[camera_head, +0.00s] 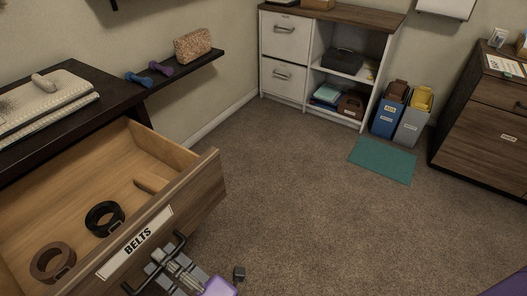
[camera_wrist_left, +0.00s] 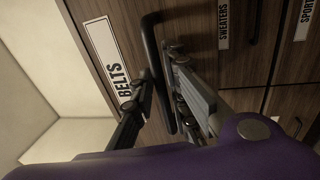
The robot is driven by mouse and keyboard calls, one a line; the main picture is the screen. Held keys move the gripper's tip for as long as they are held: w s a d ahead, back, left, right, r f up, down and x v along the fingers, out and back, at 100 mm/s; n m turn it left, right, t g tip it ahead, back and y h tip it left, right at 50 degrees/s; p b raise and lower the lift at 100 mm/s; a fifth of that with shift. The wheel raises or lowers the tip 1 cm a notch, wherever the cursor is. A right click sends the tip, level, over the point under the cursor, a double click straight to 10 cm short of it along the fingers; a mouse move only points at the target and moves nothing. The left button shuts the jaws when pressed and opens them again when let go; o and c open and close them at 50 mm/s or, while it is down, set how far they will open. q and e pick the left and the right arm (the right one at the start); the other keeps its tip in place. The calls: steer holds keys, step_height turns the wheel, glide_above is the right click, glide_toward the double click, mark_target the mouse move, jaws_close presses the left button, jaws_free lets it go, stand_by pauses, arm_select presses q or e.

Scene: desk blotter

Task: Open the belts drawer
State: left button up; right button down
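The belts drawer (camera_head: 195,196) is pulled well out of the dark cabinet at the left, with its wooden inside showing. Its front carries a white BELTS label (camera_head: 135,243), which also shows in the left wrist view (camera_wrist_left: 109,60). A dark bar handle (camera_wrist_left: 151,40) is fixed to that front. My left gripper (camera_head: 168,262) is at the handle, with one finger on each side of the bar, and looks shut on it. A brown coiled belt (camera_head: 43,265) and a black coiled belt (camera_head: 92,222) lie in the drawer. My right gripper is not in view.
A dark cabinet top (camera_head: 75,72) holds a folded light item. A wall shelf (camera_head: 195,70) bears dumbbells and a cork block. Open carpet (camera_head: 320,215) lies right of the drawer. Beyond are a white cabinet (camera_head: 287,75), a teal mat (camera_head: 382,160) and a wooden drawer unit (camera_head: 480,140).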

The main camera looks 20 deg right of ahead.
arm_select(q)
steer(key=shift+o, duration=0.9)
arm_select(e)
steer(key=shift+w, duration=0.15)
arm_select(q)
steer(key=shift+s, duration=0.2)
steer(key=v, duration=0.7)
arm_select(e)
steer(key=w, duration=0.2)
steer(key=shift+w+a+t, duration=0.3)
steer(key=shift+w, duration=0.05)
arm_select(q)
steer(key=shift+d, duration=0.1)
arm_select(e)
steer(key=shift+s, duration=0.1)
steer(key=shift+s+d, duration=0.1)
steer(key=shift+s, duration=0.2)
